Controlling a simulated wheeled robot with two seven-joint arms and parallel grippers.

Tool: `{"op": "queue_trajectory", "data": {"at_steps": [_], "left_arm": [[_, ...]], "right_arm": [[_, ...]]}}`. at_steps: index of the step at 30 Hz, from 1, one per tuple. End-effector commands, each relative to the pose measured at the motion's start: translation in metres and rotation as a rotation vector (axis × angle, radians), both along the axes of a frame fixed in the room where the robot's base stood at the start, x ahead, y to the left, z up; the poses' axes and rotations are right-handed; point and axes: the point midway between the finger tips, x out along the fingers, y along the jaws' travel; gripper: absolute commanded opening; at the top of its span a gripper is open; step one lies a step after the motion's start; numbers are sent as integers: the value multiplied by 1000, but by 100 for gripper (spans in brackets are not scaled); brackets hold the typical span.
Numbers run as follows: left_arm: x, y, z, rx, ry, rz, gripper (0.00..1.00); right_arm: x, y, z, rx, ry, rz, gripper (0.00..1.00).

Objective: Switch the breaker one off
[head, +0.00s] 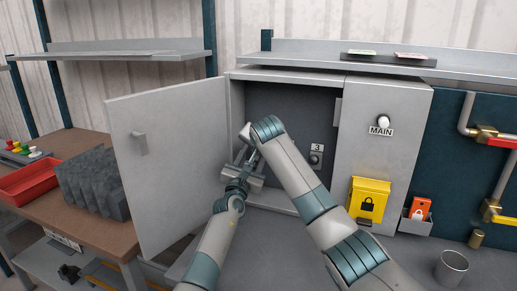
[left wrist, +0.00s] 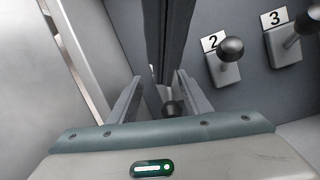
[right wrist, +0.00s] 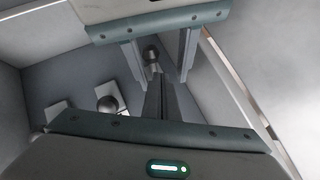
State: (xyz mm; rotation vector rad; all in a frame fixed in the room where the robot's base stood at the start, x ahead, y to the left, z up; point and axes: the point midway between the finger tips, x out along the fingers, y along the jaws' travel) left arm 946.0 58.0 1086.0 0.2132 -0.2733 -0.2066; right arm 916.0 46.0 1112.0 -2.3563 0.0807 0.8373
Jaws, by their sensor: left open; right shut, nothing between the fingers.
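A dark ball knob (left wrist: 173,108), taken as breaker one, sits between the fingers of my open left gripper (left wrist: 158,85); its number is hidden and contact cannot be told. The knob also shows between those fingers in the right wrist view (right wrist: 151,53). My right gripper (right wrist: 160,80) is shut and empty, its dark fingers close to the knob; whether they touch it is unclear. Breaker 2 (left wrist: 229,51) and breaker 3 (left wrist: 292,35) stand to the right in the left wrist view. In the head view only breaker 3 (head: 316,157) shows clear of my arms.
The grey cabinet's left door (head: 170,165) stands open beside my left arm. The right panel carries a MAIN knob (head: 383,121) and a yellow lock box (head: 369,199). A metal cup (head: 451,268) stands at the front right. A red tray (head: 30,182) lies at left.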

Motion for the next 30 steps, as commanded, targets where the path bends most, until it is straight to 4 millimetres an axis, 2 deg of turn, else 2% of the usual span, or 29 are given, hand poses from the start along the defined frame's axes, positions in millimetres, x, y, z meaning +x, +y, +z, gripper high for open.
{"op": "queue_trajectory", "data": {"at_steps": [11, 30], "left_arm": [[-17, 3, -5, -4, 1, -1, 44], [-99, 26, -28, -2, 2, 1, 44]], "right_arm": [[0, 0, 3, 0, -4, 0, 0], [0, 0, 3, 0, -4, -1, 0]]}}
